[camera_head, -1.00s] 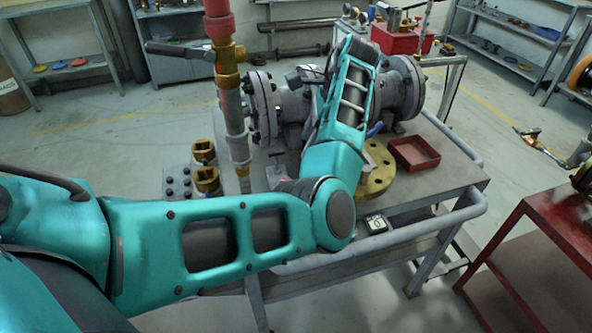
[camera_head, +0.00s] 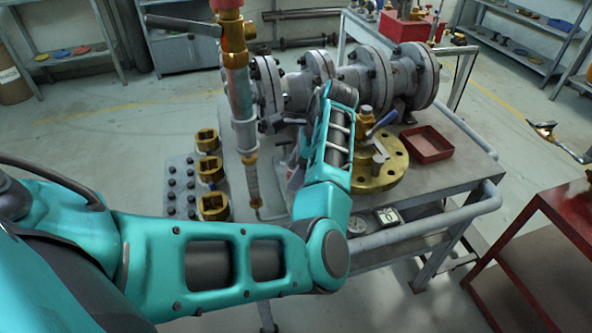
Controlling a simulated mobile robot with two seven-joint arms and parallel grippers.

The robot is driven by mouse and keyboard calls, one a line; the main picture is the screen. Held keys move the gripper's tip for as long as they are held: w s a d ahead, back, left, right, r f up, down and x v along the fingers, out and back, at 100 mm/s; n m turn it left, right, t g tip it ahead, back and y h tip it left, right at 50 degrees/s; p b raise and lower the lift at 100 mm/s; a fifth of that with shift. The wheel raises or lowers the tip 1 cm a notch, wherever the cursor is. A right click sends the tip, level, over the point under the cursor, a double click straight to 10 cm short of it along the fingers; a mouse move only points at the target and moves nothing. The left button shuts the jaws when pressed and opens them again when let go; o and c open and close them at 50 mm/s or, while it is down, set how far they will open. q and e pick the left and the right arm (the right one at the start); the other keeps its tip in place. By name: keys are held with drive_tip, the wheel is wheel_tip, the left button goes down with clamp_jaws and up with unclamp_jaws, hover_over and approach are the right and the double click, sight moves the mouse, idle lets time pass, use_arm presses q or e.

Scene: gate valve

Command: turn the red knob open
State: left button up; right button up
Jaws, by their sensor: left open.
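A red fitting (camera_head: 229,4) tops the upright pipe (camera_head: 240,90) and is cut off by the top edge; I cannot tell if it is the red knob. No other clear red knob shows. A dark lever (camera_head: 184,24) sticks out left from this pipe. The grey flanged valve body (camera_head: 345,78) lies across the bench behind my arm. My left arm reaches in from the left and bends up towards the valve. My left gripper (camera_head: 273,123) is open near the upright pipe, partly hidden by the wrist. My right gripper is out of view.
A brass flange (camera_head: 379,172) with a blue-handled valve and a red tray (camera_head: 426,145) stand on the bench (camera_head: 462,160) right of my arm. Brass nuts (camera_head: 211,205) sit to the left. A red table (camera_head: 540,240) is at lower right.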

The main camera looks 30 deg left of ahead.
use_arm(q)
drive_tip(key=shift+c, duration=0.2)
drive_tip(key=c, duration=1)
drive_tip(key=shift+r+n+p, duration=0.2)
drive_tip(key=shift+n+p, duration=0.2)
drive_tip(key=shift+p, duration=0.2)
drive_tip(key=shift+a+n+g+p, duration=0.1)
drive_tip(key=shift+n+g+p, duration=0.2)
drive_tip(key=shift+n+p, duration=0.3)
drive_tip(key=shift+w+f+n+g+h, duration=0.1)
drive_tip(key=shift+n+g+h, duration=0.25)
drive_tip(key=shift+n, duration=0.35)
drive_tip(key=n+h, duration=0.1)
drive_tip(key=n, duration=0.1)
drive_tip(key=n+h, duration=0.1)
drive_tip(key=n, duration=0.2)
drive_tip(key=shift+a+g, duration=0.1)
drive_tip(key=shift+g, duration=0.25)
drive_tip(key=shift+n, duration=0.4)
